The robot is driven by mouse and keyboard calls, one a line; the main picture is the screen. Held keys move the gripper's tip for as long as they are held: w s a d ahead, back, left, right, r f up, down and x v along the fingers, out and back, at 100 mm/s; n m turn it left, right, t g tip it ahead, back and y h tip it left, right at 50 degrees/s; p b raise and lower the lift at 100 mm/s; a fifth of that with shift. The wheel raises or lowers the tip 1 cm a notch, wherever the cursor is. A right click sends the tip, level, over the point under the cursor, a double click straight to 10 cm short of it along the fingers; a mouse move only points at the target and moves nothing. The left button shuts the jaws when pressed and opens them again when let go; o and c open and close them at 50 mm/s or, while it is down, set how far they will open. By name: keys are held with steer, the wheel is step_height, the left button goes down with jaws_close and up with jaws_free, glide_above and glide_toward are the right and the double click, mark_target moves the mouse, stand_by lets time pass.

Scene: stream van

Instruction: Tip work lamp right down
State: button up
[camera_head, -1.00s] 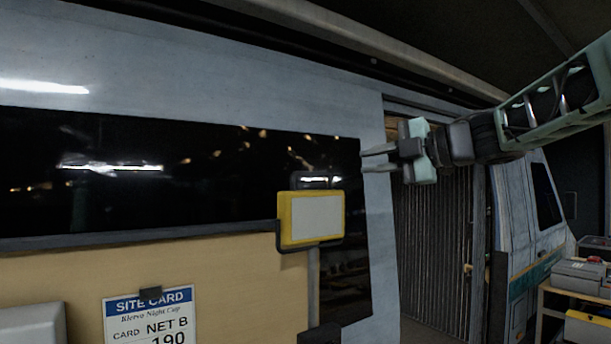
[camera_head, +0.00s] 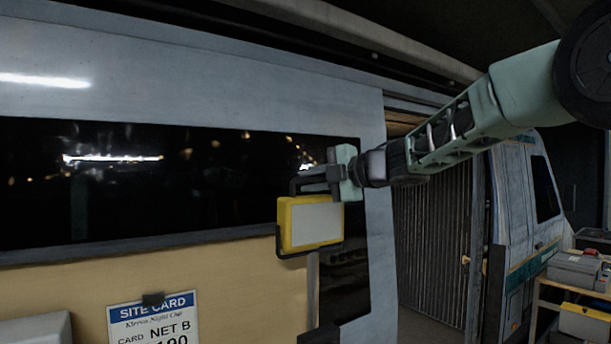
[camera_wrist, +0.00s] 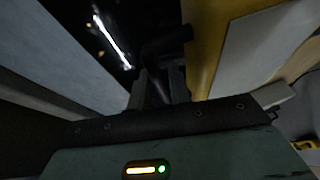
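The work lamp (camera_head: 311,224) is a yellow housing with a pale rectangular face and a dark frame. It stands upright on a post in front of the van side. My gripper (camera_head: 312,181) is just above the lamp's top edge, at its dark handle. In the wrist view the yellow housing (camera_wrist: 203,45) is on the right. The black handle (camera_wrist: 165,43) bends down toward my fingers (camera_wrist: 160,90) and seems to run between them. The dark view does not show whether they are closed on it.
The van's dark window (camera_head: 130,185) and pale wall are close behind the lamp. A site card (camera_head: 153,318) hangs on the tan panel at lower left. A ribbed shutter (camera_head: 432,250) is to the right, and a shelf with grey cases (camera_head: 578,270) is at far right.

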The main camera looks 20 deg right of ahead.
steer(key=shift+x, duration=0.95)
jaws_close()
steer(key=shift+f, duration=0.15)
